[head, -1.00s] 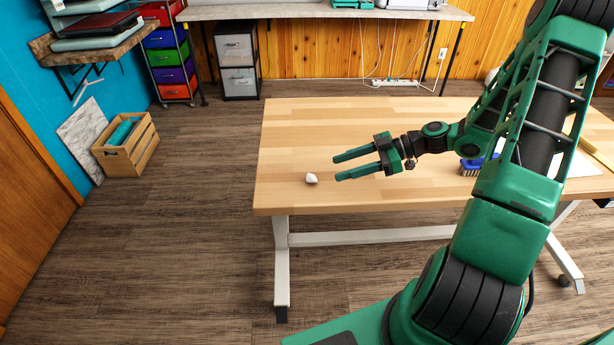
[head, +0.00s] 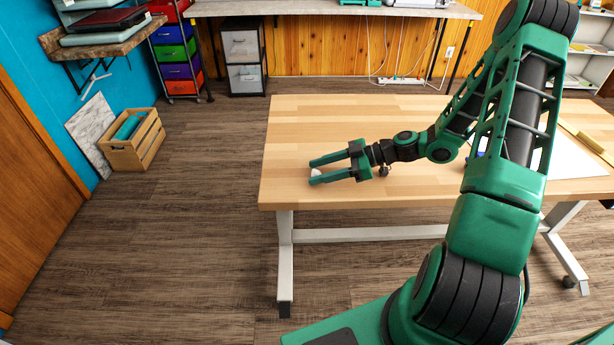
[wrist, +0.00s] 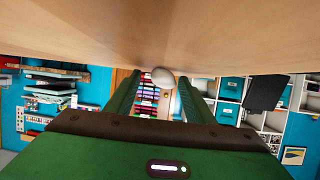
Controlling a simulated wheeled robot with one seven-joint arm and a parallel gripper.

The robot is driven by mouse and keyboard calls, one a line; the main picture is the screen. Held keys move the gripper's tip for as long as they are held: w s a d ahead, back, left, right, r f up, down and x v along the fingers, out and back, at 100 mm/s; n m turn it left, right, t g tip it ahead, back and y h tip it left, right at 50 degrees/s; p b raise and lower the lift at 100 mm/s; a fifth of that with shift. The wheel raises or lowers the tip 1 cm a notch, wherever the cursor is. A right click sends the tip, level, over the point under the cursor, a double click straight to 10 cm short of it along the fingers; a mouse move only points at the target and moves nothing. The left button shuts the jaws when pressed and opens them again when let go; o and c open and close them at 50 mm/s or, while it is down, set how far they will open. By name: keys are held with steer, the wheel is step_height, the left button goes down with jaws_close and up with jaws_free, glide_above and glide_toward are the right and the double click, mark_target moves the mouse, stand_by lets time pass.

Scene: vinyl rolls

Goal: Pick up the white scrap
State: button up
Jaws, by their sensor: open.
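The white scrap (head: 316,173) is a small pale lump on the wooden table (head: 400,115), near its left end. My gripper (head: 313,172) is open and low over the table, with its two green fingers pointing left and the scrap between their tips. In the head view the fingers partly hide the scrap. In the wrist view the scrap (wrist: 163,77) shows between the far ends of the open fingers, against the tabletop (wrist: 80,35), which fills the upper part of the picture. I cannot tell whether either finger touches it.
A white sheet (head: 570,155) and a yellowish strip (head: 590,140) lie at the table's right end, partly behind my arm. The tabletop behind my gripper is bare. A wooden crate (head: 135,150) stands on the floor to the left.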

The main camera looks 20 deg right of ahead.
steer(key=shift+c, duration=0.2)
steer(key=shift+a, duration=0.1)
steer(key=c, duration=1.1)
steer(key=shift+o, duration=0.2)
steer(key=shift+r, duration=0.15)
